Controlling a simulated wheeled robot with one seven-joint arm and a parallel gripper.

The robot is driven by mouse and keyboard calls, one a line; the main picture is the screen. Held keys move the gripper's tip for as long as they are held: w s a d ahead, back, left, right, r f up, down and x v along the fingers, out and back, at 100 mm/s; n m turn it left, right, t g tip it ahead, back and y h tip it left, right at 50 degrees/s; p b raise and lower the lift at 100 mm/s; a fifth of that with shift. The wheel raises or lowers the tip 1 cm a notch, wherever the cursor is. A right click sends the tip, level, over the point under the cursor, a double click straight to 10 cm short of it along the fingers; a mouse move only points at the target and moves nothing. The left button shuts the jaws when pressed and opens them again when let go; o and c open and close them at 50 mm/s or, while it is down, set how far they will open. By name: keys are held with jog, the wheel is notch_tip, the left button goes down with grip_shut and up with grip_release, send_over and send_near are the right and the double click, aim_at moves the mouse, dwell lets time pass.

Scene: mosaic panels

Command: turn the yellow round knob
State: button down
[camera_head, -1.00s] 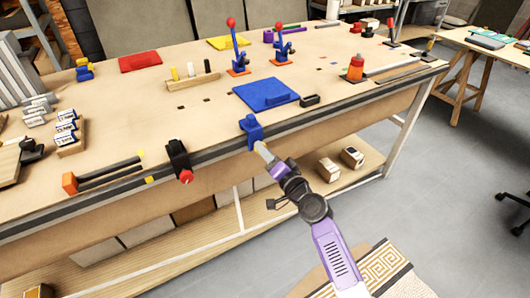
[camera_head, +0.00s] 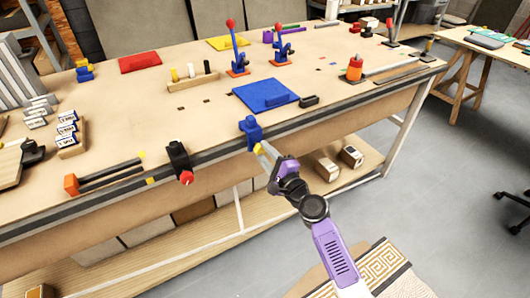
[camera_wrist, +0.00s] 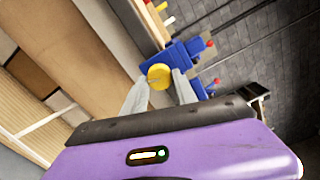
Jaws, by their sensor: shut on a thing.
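The yellow round knob (camera_wrist: 159,76) faces my gripper in the wrist view. In the head view, the knob (camera_head: 258,148) shows as a small yellow patch in front of a blue block (camera_head: 251,132) on the table's front edge. My gripper (camera_head: 262,151) reaches it from the lower right. In the wrist view, the two pale fingers of my gripper (camera_wrist: 160,80) lie on either side of the knob, shut on it. The fingers partly hide the knob's sides. The blue block (camera_wrist: 180,52) shows behind it.
A black clamp-like block with a red knob (camera_head: 186,177) sits on the same edge to the left. A blue panel (camera_head: 265,94) lies behind the blue block. Boxes (camera_head: 327,169) stand on the shelf below. The floor at right (camera_head: 440,190) is clear.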

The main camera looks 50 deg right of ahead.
jog(key=shift+f+m, duration=0.1)
jog(key=shift+m, duration=1)
jog(key=c, duration=1)
grip_release()
jog(key=v, duration=0.8)
jog(key=shift+b, duration=0.3)
jog(key=shift+w, duration=0.1)
